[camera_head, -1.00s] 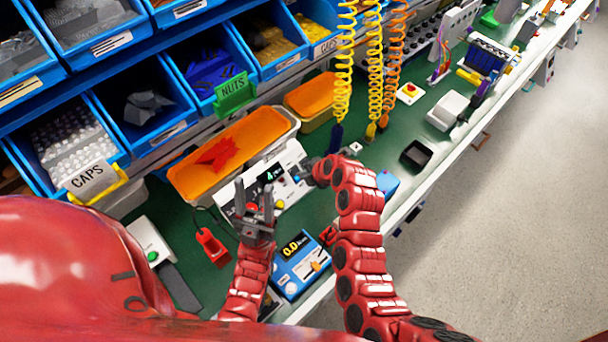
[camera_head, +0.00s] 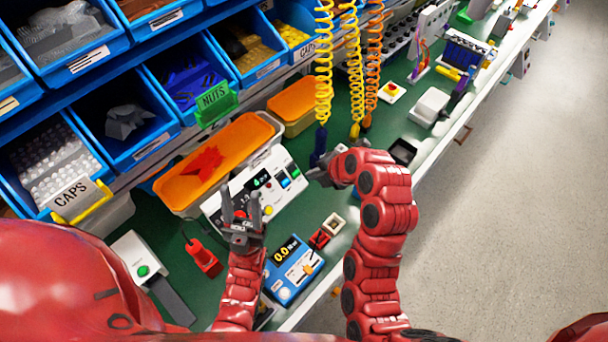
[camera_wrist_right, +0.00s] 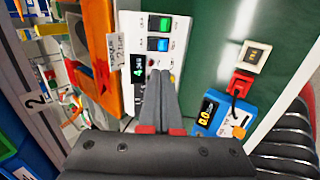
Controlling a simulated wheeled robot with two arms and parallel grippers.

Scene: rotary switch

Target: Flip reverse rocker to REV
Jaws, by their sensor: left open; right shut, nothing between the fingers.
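The white control panel (camera_head: 246,196) stands on the bench below the orange bin, with a small green-lit display. A blue rocker (camera_head: 284,180) and a green rocker (camera_head: 295,172) sit near its right end. In the right wrist view the green rocker (camera_wrist_right: 160,24) and blue rocker (camera_wrist_right: 158,44) show on the panel (camera_wrist_right: 178,32). Their markings are too small to read, so I cannot tell which is reverse. My right gripper (camera_head: 314,174) is shut and empty, just right of the rockers; its fingertips (camera_wrist_right: 160,73) appear below the blue rocker. My left gripper (camera_head: 240,207) is open before the panel's left part.
A blue meter (camera_head: 291,268) reading 0.0 lies in front of the panel, with a red-and-white switch block (camera_head: 325,232) near it. A red tag-like object (camera_head: 203,257) lies at left. Coiled hoses (camera_head: 323,70) hang behind my right gripper. Orange bin (camera_head: 215,160) stands behind the panel.

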